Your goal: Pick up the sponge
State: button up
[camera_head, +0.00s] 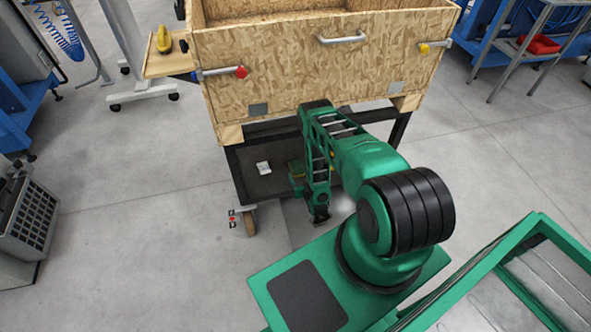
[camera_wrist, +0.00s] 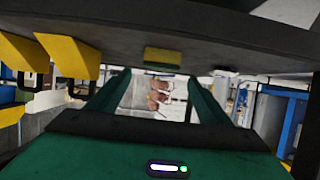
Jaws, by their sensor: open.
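In the wrist view a yellowish block (camera_wrist: 163,57), likely the same sponge, lies against the dark surface at the top, beyond my gripper (camera_wrist: 155,86). My gripper's two green fingers are spread apart with nothing held between them. In the head view my arm reaches down in front of the cart, and the fingers are hard to make out there.
The cart carries a large wooden crate (camera_head: 305,68) above the lower shelf (camera_head: 256,190). A small white item (camera_head: 263,168) lies on that shelf. A yellow object (camera_head: 163,39) sits on a side board at left.

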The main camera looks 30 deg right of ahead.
aim_at(297, 168)
jog(key=shift+x, duration=4.5)
jog(key=shift+f, duration=0.1)
jog(key=c, duration=1.2)
